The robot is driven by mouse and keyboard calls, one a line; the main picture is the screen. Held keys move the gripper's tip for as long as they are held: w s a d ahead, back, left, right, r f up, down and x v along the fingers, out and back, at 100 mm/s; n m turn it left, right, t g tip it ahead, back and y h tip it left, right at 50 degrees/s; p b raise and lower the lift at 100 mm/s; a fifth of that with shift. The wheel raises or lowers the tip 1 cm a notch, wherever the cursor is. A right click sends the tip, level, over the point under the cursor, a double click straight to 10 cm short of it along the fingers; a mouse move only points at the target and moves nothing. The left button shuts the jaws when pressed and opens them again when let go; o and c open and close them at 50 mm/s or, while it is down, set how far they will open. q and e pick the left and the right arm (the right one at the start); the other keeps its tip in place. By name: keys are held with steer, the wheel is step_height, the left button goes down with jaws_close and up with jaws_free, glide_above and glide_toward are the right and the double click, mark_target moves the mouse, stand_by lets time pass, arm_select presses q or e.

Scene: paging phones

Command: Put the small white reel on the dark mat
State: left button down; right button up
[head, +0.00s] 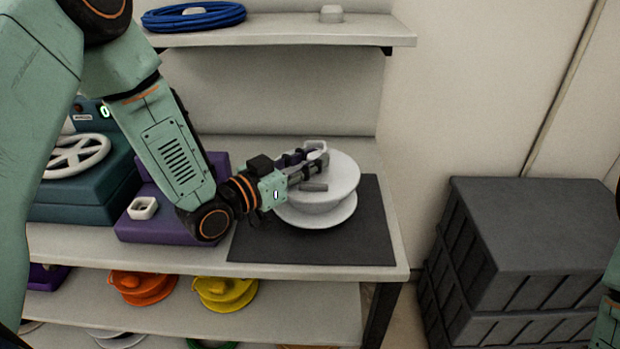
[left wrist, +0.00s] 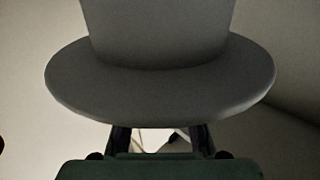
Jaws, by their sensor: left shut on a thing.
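The small white reel (head: 346,172) has two round flanges and is over the dark mat (head: 365,235) in the head view. My left gripper (head: 316,165) is shut on the reel at its upper side. The reel stands roughly upright; whether its lower flange touches the mat or is just above it, I cannot tell. In the left wrist view the reel (left wrist: 160,85) fills the upper part, with the gripper fingers showing below the flange. My right gripper is out of view.
A purple box (head: 160,222) and a teal machine with a white handwheel (head: 75,157) stand left of the mat. A shelf above holds a blue coil (head: 194,17). Orange (head: 143,287) and yellow (head: 226,293) reels lie below. A grey crate (head: 520,240) stands right.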

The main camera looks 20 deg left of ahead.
arm_select(q)
steer(key=f, duration=0.1)
steer(key=f+b, duration=0.1)
steer(key=f, duration=0.1)
steer(key=shift+s+a+f, duration=0.1)
steer(key=shift+s+a, duration=0.1)
steer(key=shift+s, duration=0.15)
steer(key=shift+w+d, duration=0.1)
steer(key=shift+w, duration=0.25)
steer(key=c, duration=1.4)
jaws_free()
steer(key=shift+d+f, duration=0.1)
steer(key=o, duration=0.3)
steer(key=shift+s, duration=0.3)
steer(key=shift+w, duration=0.2)
steer(key=shift+p+v, duration=2.05)
steer(key=shift+v, duration=4.05)
